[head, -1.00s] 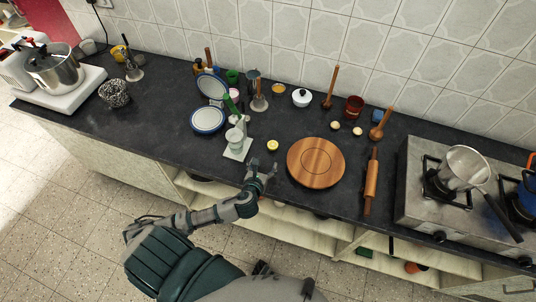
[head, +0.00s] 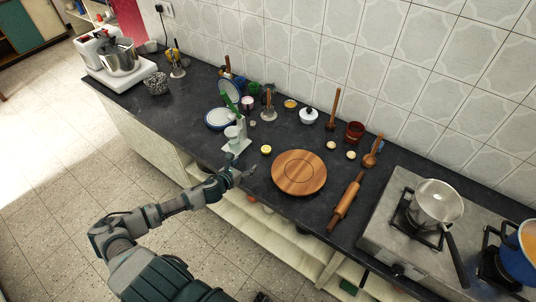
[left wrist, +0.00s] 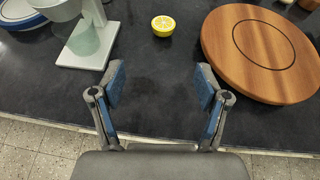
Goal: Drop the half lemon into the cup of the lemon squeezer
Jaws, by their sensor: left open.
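The half lemon (head: 266,149) lies cut side up on the dark counter, and it also shows in the left wrist view (left wrist: 163,26). The lemon squeezer (head: 236,140), with a white base and a green handle raised, stands left of the lemon. Its lower part and pale cup show at the upper left of the left wrist view (left wrist: 88,38). My left gripper (head: 246,172) is at the counter's front edge, in front of the lemon and apart from it. In the left wrist view its blue-padded fingers (left wrist: 160,88) are spread with nothing between them. My right gripper is not in view.
A round wooden board (head: 299,173) lies right of the lemon, with a rolling pin (head: 346,203) beyond it. A blue-rimmed plate (head: 221,118) is behind the squeezer. The stove (head: 400,225) with a pot stands at the right. Bare counter lies between gripper and lemon.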

